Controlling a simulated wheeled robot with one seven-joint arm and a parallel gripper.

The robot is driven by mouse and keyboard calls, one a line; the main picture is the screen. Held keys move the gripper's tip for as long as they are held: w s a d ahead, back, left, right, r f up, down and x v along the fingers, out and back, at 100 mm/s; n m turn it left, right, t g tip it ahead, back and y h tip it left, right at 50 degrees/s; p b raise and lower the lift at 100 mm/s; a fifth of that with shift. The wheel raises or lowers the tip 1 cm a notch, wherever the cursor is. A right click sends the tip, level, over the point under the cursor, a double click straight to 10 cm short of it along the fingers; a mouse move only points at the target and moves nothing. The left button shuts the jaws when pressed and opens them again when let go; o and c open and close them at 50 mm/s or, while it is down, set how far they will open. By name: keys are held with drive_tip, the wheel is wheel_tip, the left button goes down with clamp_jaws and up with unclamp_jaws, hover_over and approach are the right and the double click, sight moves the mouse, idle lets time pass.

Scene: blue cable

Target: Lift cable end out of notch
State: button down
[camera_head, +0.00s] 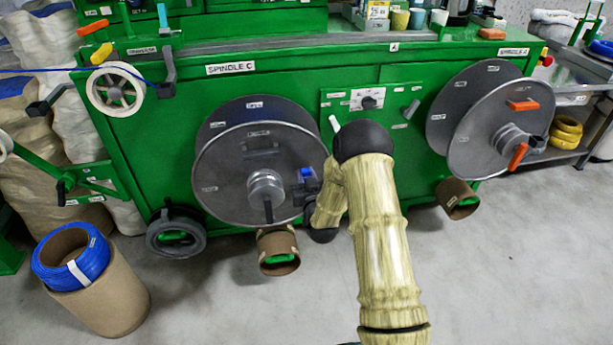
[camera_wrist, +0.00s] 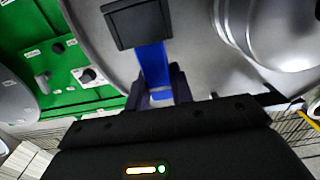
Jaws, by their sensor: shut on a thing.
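A large grey reel (camera_head: 225,175) is mounted on the green machine under the SPINDLE C label. My gripper (camera_head: 307,182) is at the right side of this reel's face, partly hidden by my arm. In the wrist view my gripper (camera_wrist: 162,97) is shut on a short blue piece, which looks like the cable end (camera_wrist: 152,65). The blue piece runs up from the jaws to a dark square block (camera_wrist: 137,23) in front of the grey disc. A bit of blue (camera_head: 307,172) also shows at my gripper in the head view. I cannot make out the notch itself.
A second grey reel (camera_head: 475,125) with orange handles stands at the right. A white pulley (camera_head: 114,90) is at the upper left, with a blue line near it. A cardboard drum (camera_head: 105,300) bearing a blue coil (camera_head: 72,258) stands at the lower left. Floor in front is clear.

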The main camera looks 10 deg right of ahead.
drive_tip(key=shift+r+p, duration=1.6)
drive_tip(key=shift+r, duration=1.25)
